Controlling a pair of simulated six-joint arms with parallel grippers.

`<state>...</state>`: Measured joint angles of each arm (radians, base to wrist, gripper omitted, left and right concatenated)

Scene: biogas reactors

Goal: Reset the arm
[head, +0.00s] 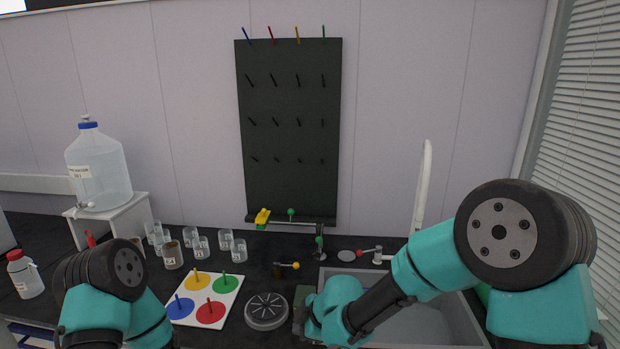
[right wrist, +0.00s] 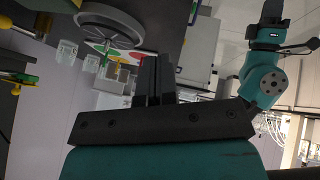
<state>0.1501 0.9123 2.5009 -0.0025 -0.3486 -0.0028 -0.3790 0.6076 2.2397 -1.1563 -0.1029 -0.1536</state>
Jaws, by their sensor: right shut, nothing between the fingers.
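My right arm (head: 400,290) reaches in from the right over the grey sink, its far end low near the middle of the head view. My right gripper shows in the right wrist view (right wrist: 154,75), its dark fingers together and nothing seen between them. In the head view its fingers are hidden or too small to tell. My left arm (head: 105,290) is folded at the lower left of the head view, and its gripper is not seen. A teal arm part, likely my left arm (right wrist: 265,80), shows at the right of the right wrist view.
A grey sink (head: 465,305) with a white faucet (head: 423,185) lies at the right. A round slotted disc (head: 266,311) and a white board with colored discs (head: 205,299) lie left of the right arm. Several glass jars (head: 200,247) and a water jug (head: 98,170) stand farther left. A dark pegboard (head: 290,130) is behind.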

